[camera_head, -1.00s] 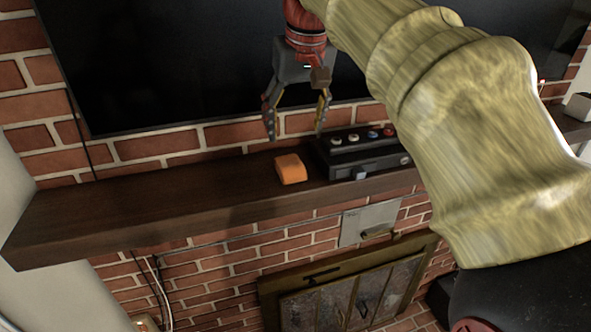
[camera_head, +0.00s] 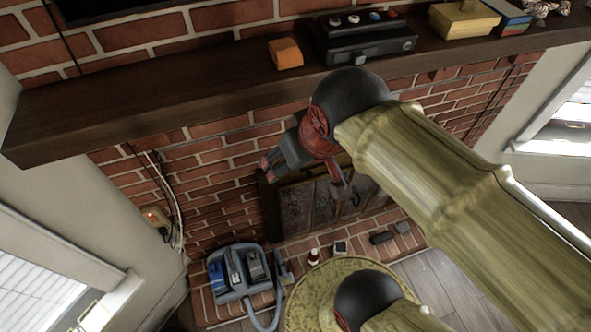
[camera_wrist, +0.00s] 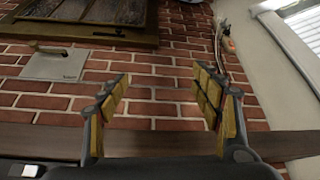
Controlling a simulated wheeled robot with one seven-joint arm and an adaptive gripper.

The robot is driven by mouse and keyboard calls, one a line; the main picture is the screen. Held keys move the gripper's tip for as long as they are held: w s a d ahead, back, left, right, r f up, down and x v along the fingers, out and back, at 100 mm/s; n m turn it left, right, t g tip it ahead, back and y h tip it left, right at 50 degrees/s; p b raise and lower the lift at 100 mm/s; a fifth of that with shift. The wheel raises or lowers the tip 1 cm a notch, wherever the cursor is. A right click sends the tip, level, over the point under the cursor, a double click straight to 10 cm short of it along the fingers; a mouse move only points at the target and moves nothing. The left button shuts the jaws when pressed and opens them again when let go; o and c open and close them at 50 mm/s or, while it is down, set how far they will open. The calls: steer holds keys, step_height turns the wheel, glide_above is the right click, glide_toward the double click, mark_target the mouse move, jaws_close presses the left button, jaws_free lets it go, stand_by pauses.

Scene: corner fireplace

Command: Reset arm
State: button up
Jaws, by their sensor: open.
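My gripper (camera_head: 303,178) hangs below the mantel shelf in the head view, in front of the brick wall and the fireplace doors. In the wrist view my gripper (camera_wrist: 164,100) has its two yellow-padded fingers wide apart, with nothing between them. The brick wall (camera_wrist: 160,65) shows behind the fingers. My arm reaches in from the lower right of the head view and hides part of the fireplace.
The dark wooden mantel (camera_head: 180,95) bears an orange block (camera_head: 285,53), a black box with knobs (camera_head: 365,38) and a yellow box (camera_head: 464,20). A blue-grey vacuum cleaner (camera_head: 240,275) stands on the hearth. Fireplace doors (camera_head: 300,208) are behind my gripper.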

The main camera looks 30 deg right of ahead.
steer(key=shift+s+a+f, duration=0.1)
steer(key=shift+s+f, duration=0.25)
steer(key=shift+f, duration=0.3)
steer(key=shift+s+a+f, duration=0.1)
steer(key=shift+s+f, duration=0.25)
steer(key=shift+f, duration=0.3)
